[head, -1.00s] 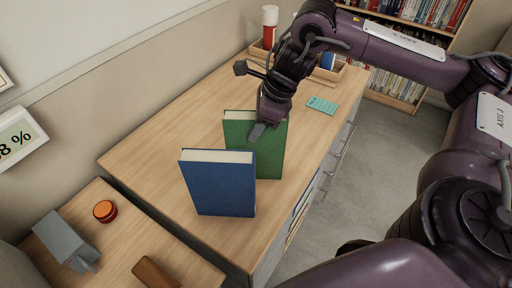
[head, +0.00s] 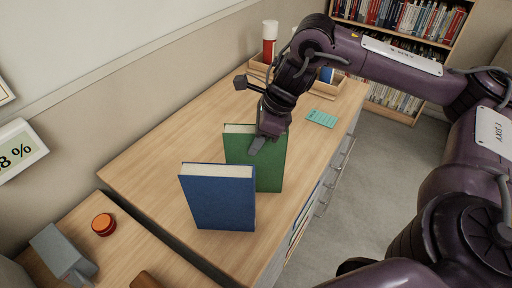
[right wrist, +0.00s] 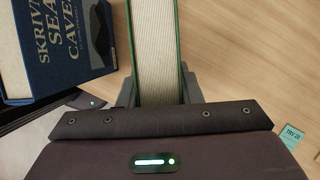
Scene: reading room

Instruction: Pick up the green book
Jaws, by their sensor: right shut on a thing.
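The green book (head: 265,168) stands upright on the wooden cabinet top, behind the blue book in the head view. My right gripper (head: 257,143) is at its top edge, shut on it. In the right wrist view the pale page edge of the green book (right wrist: 155,50) runs between the two grey fingers, with a green cover on either side. Whether the book's bottom touches the cabinet top is hard to tell, as the blue book hides part of it. My left gripper is not in view.
The blue book (head: 220,200) stands upright just in front; it also shows in the right wrist view (right wrist: 65,45). A teal card (head: 321,118) lies behind to the right. A wooden tray (head: 258,68) with a red-and-white bottle (head: 269,45) stands at the back. An orange round container (head: 103,224) sits at lower left.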

